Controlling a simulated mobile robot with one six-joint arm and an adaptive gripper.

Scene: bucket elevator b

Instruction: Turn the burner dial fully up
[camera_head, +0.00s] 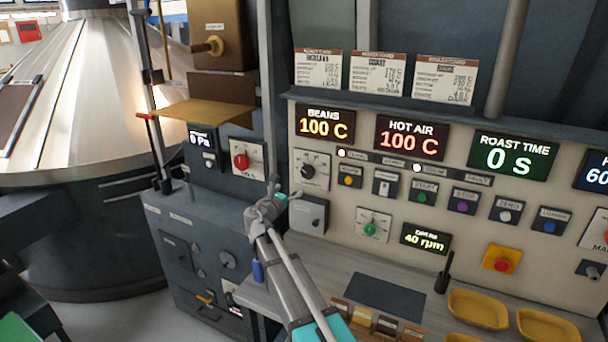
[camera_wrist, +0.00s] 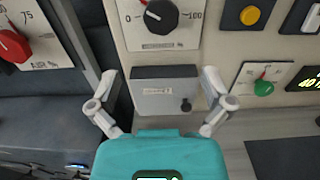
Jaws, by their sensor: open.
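The black dial that I take for the burner dial (camera_head: 308,171) sits on a white plate on the cream control panel, below the BEANS display. In the wrist view this dial (camera_wrist: 160,16) is at the top, with 0 on its left and 100 on its right. Its white pointer mark is toward the left, on the 0 side; the label below it is too blurred to read. My gripper (camera_head: 276,190) is in front of the panel, a little left of and below the dial. In the wrist view my gripper (camera_wrist: 161,76) is open and empty, fingers wide apart, not touching the dial.
A grey box (camera_wrist: 165,90) with a small black knob is below the dial, between my fingers in the picture. A red dial (camera_head: 240,160) is to the left and a green one (camera_head: 370,229) to the lower right. Yellow trays (camera_head: 478,309) lie on the counter.

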